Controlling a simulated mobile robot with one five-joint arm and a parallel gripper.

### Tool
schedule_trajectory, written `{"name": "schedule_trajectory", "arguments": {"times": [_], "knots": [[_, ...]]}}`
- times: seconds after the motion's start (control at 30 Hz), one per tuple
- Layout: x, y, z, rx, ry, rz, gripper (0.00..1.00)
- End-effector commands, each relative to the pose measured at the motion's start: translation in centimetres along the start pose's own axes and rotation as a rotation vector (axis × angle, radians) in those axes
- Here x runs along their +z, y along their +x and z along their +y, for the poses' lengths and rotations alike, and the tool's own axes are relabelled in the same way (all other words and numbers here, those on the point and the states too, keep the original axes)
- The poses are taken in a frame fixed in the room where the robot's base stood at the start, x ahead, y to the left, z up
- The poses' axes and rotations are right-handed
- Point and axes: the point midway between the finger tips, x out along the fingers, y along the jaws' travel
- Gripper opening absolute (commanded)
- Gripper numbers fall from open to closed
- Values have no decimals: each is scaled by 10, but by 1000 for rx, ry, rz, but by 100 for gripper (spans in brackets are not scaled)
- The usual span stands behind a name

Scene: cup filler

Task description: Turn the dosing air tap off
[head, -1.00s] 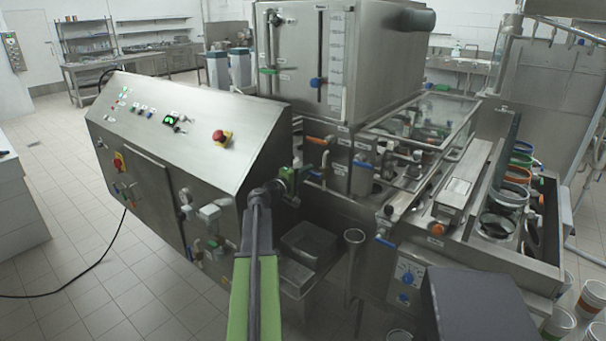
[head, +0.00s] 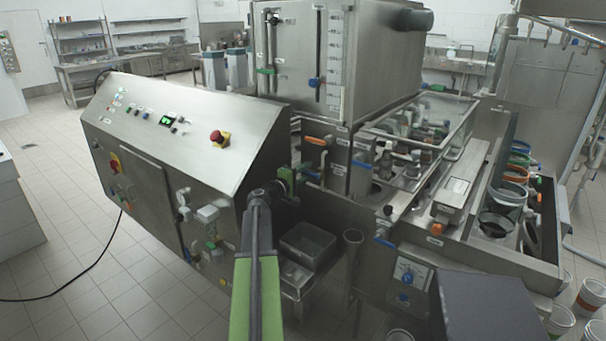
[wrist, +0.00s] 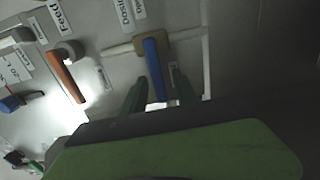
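In the wrist view, a tap with a blue lever (wrist: 153,66) sits on a thin pale pipe, under a label that begins "Dosi". The lever lies across the pipe. My gripper (wrist: 158,84) has its green fingers apart, one on each side of the lever's free end. A gap shows on both sides, so the fingers do not appear to grip it. In the head view my gripper (head: 287,180) is at the machine's side, right of the sloped control panel, and I cannot make out the tap clearly there.
An orange lever (wrist: 67,76) labelled "Feed" is left of the blue one in the wrist view.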

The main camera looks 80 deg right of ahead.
Motion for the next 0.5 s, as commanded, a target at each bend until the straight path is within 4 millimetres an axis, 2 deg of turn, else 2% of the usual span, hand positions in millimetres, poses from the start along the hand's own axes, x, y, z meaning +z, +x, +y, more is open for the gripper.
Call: {"name": "schedule_trajectory", "arguments": {"times": [0.17, 0.27, 0.37, 0.5], "knots": [[-1, -2, 0, -1, 1, 1, 35], [0, -11, 0, -1, 2, 2, 35], [1, -32, 0, -1, 2, 2, 35], [1, -72, 0, 0, 2, 4, 35]]}}
